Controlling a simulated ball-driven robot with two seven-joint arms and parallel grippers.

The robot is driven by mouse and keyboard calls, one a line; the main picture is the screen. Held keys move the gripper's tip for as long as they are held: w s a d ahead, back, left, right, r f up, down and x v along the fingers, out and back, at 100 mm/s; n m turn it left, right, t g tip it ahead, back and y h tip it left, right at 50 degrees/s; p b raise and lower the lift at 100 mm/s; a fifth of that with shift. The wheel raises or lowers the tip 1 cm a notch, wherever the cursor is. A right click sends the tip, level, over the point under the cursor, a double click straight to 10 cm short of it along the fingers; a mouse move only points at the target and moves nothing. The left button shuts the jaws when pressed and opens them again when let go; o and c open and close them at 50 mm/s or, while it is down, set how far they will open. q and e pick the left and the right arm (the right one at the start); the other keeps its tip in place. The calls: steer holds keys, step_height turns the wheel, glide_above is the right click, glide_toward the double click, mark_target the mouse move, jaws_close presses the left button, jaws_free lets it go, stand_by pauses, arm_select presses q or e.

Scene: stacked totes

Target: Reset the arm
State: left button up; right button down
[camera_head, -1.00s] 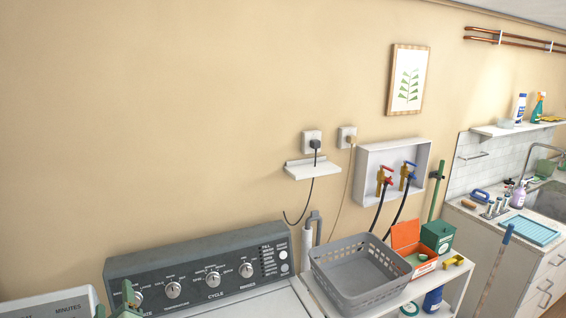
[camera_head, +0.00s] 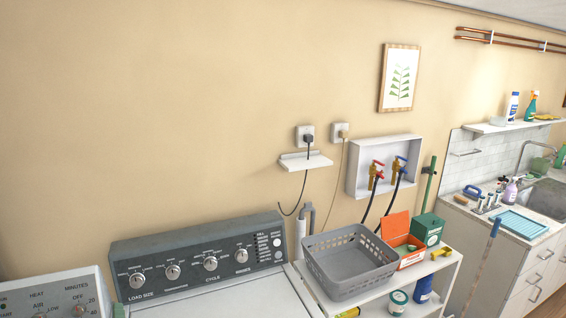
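A small green piece (camera_head: 118,311) shows at the bottom edge, in front of the washing machine's left end. It looks like the tip of my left gripper, but almost all of it is cut off by the frame. I cannot tell whether it is open or shut. My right gripper is out of view. No totes are in view.
A washing machine (camera_head: 240,300) stands at the lower middle, with another appliance (camera_head: 60,290) to its left. A grey basket (camera_head: 345,285) and an open orange box (camera_head: 408,262) stand on a white shelf unit right of it. A sink counter (camera_head: 510,232) is at far right.

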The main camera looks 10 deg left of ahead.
arm_select(q)
steer(key=s+d+f+n+g+h, duration=0.3)
steer(key=s+d+n, duration=0.2)
steer(key=s, duration=0.3)
steer(key=s+d+f+n+g+h, duration=0.35)
steer(key=s+d, duration=0.25)
steer(key=s, duration=0.2)
steer(key=s+d+f+g+h+b, duration=0.15)
steer(key=f+b, duration=0.45)
steer(key=f, duration=1.1)
steer(key=s+d+f+h+b, duration=0.15)
steer(key=f+b, duration=0.35)
steer(key=f, duration=1.2)
steer(key=s+f+n+g+b, duration=0.2)
steer(key=s+f+b, duration=0.3)
steer(key=s+f, duration=0.5)
steer(key=s+f+n+g+h+b, duration=0.1)
steer(key=s+f+n+b, duration=0.1)
steer(key=s+f+b, duration=0.4)
steer(key=s+f, duration=0.5)
steer(key=f, duration=0.7)
steer(key=shift+s+d+f+g, duration=0.15)
steer(key=shift+d+f+g, duration=0.15)
steer(key=shift+d+g, duration=0.1)
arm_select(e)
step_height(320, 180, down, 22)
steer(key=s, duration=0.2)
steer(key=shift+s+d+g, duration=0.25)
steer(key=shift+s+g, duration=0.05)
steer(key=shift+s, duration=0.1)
